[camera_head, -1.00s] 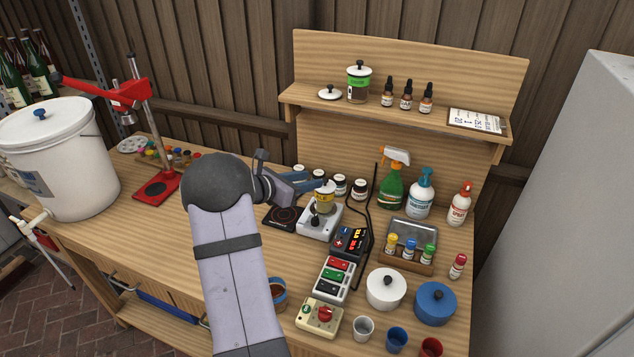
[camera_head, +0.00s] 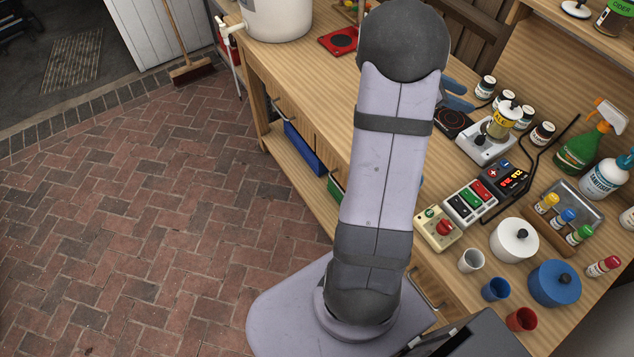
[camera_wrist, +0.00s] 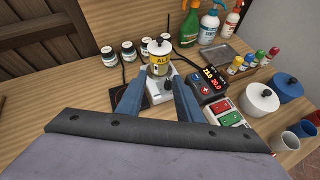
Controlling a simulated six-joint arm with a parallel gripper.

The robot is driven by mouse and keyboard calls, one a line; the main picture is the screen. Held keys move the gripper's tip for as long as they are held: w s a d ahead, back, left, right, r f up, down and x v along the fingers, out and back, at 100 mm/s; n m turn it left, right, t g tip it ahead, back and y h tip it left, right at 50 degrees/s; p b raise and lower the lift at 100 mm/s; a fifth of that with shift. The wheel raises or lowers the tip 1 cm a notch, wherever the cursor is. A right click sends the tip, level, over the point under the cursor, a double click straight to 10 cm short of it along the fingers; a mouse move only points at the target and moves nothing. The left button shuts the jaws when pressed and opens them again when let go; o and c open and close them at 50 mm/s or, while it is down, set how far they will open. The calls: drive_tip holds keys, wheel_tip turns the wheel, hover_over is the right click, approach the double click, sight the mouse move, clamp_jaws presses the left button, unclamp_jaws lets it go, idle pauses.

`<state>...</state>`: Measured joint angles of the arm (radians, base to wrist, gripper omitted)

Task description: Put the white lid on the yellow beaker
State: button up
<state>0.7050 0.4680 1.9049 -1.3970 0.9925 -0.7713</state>
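The yellow beaker (camera_head: 499,130), with a yellow label, stands on a white stirrer plate (camera_head: 477,146). It also shows in the wrist view (camera_wrist: 159,69). A white lid (camera_head: 509,108) with a black knob sits on the beaker's mouth; the wrist view shows this lid (camera_wrist: 160,47) too. It looks roughly centred, but I cannot tell whether it is fully seated. My gripper (camera_head: 465,95) is left of the beaker in the head view, partly hidden behind my arm. In the wrist view my gripper (camera_wrist: 162,80) has its blue fingers apart and empty, with the beaker beyond their tips.
Several small jars (camera_wrist: 127,50) stand behind the beaker. A controller with a red display (camera_head: 506,180) and a black cable are beside the plate. A white pot (camera_head: 513,243) and a blue pot (camera_head: 553,284) stand nearer. Another white lid (camera_head: 576,9) lies on the shelf.

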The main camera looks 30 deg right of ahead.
drive_tip(key=a+f+m+t+y, duration=0.1)
drive_tip(key=a+f+m+y, duration=0.2)
drive_tip(key=a, duration=1.2)
drive_tip(key=a+f+m+t+y, duration=0.2)
drive_tip(key=a+f+m+y, duration=0.1)
drive_tip(key=a, duration=1.3)
drive_tip(key=a+f+m+t+y, duration=0.1)
drive_tip(key=a+f+m+y, duration=0.2)
drive_tip(key=a, duration=1.2)
drive_tip(key=m+y, duration=0.2)
drive_tip(key=m, duration=0.1)
drive_tip(key=shift+s+a, duration=0.15)
drive_tip(key=shift+s, duration=0.05)
